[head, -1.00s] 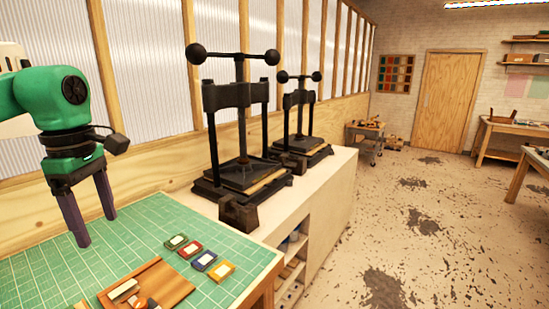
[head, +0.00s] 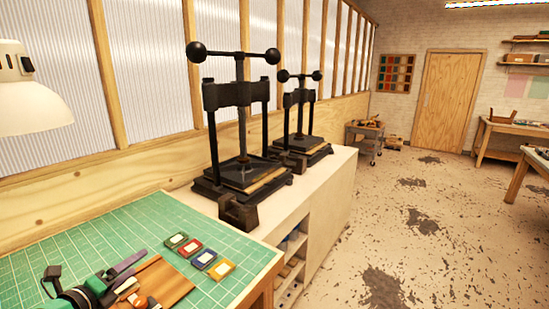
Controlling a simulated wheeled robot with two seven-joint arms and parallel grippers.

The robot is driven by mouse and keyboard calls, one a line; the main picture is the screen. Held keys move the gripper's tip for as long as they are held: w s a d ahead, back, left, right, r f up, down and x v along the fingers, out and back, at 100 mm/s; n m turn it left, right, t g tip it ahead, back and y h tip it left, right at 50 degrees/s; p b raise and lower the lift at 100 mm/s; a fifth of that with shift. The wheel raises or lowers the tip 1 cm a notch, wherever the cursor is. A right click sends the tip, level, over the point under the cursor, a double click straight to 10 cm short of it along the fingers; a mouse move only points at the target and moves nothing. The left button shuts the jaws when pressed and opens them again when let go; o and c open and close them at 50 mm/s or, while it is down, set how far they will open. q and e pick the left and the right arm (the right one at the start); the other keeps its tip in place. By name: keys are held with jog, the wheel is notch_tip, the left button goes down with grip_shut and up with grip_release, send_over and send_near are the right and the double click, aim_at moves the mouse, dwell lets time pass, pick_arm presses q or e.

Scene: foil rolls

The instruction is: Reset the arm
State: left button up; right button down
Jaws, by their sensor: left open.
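My left gripper (head: 134,273) is low at the bottom left of the head view, over the green cutting mat (head: 60,248). It is open, with its fingers pointing right across the wooden tray (head: 172,283). It overlaps the tray and some small items in it; I cannot tell whether it touches them. Nothing shows clearly held between the fingers. My right gripper is out of view.
A white lamp shade (head: 30,105) hangs at the left. Two black screw presses, a near one (head: 240,95) and a far one (head: 299,97), stand on the pale counter (head: 330,175) beyond the mat. The mat's middle is clear, and open floor lies to the right.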

pick_arm(q)
jog(key=s+d+f+n+g+y, duration=0.1)
jog(key=s+d+f+n+g, duration=0.1)
jog(key=s+f+n, duration=0.3)
jog(key=s+d+f+n+g+y, duration=0.2)
jog(key=s+f+n, duration=0.3)
jog(key=n, duration=0.4)
jog(key=s+d+f+n+g+y, duration=0.1)
jog(key=s+d+f+n+g, duration=0.1)
jog(key=s+f+n+g, duration=0.2)
jog(key=shift+s+f+n+y, duration=0.4)
jog(key=shift+s+f+n, duration=0.75)
jog(key=shift+n, duration=0.35)
jog(key=s+d+f+n+g+h, duration=0.2)
jog(key=s+d+n+g, duration=0.15)
jog(key=s+d, duration=0.35)
jog(key=s+a+f+g+b, duration=0.1)
jog(key=s+f+b, duration=0.2)
jog(key=f+b, duration=2.2)
jog(key=s+a+f+p, duration=0.1)
jog(key=s+f, duration=0.4)
jog(key=f, duration=0.6)
jog(key=s+a+f+g+p, duration=0.1)
jog(key=s+f, duration=0.4)
jog(key=f, duration=0.6)
jog(key=s+a+f, duration=0.1)
jog(key=s+f, duration=0.5)
jog(key=f, duration=0.6)
jog(key=shift+p, duration=0.4)
jog(key=shift+c, duration=0.3)
